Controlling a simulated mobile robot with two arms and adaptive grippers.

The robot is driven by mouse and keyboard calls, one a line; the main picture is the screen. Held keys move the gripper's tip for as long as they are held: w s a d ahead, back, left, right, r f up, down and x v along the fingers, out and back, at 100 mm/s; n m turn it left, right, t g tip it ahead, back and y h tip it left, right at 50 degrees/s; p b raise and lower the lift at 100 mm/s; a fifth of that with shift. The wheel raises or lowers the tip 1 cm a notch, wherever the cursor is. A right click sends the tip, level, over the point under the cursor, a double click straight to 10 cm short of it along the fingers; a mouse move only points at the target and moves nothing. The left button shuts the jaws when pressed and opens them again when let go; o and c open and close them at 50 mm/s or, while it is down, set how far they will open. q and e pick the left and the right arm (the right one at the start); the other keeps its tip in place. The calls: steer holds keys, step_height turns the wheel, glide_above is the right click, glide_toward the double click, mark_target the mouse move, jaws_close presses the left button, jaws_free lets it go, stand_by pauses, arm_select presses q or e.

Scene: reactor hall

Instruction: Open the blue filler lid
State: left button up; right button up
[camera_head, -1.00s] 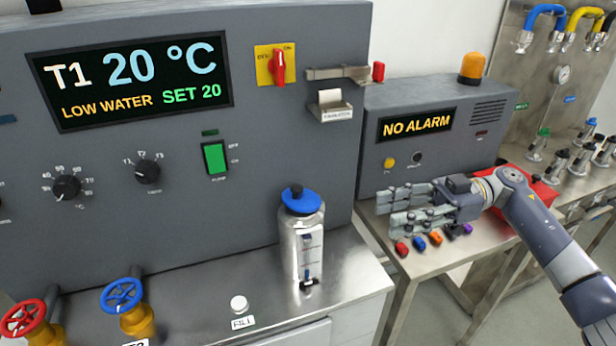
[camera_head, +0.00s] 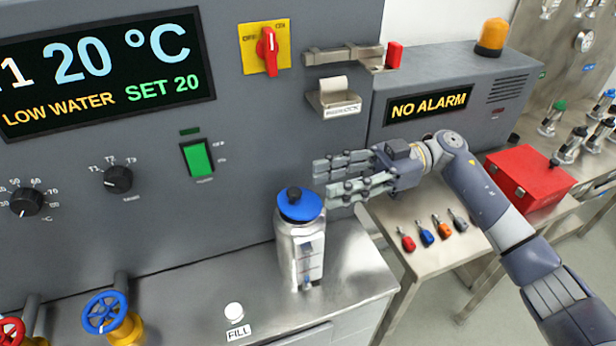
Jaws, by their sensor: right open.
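The blue filler lid (camera_head: 300,207) with a black knob sits on top of the silver filler vessel (camera_head: 301,252). The lid looks closed. The vessel stands upright on the steel counter, in front of the grey control panel. My right gripper (camera_head: 322,180) is open and empty. Its fingers point left, and their tips lie just right of and above the lid in the picture, apart from it as far as I can see. My left gripper is not in view.
A white FILL button (camera_head: 234,311) is on the counter (camera_head: 190,290). A blue valve wheel (camera_head: 105,312) stands at the lower left. A metal latch (camera_head: 342,56) and small holder (camera_head: 337,97) project from the panel.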

mark_target(297, 190)
steer(key=x, duration=0.1)
steer(key=p+x, duration=0.1)
steer(key=x, duration=0.1)
steer(key=shift+w+a, duration=0.1)
steer(key=shift+w, duration=0.1)
steer(key=shift+x, duration=0.85)
steer(key=shift+f, duration=0.1)
steer(key=c, duration=0.9)
jaws_close()
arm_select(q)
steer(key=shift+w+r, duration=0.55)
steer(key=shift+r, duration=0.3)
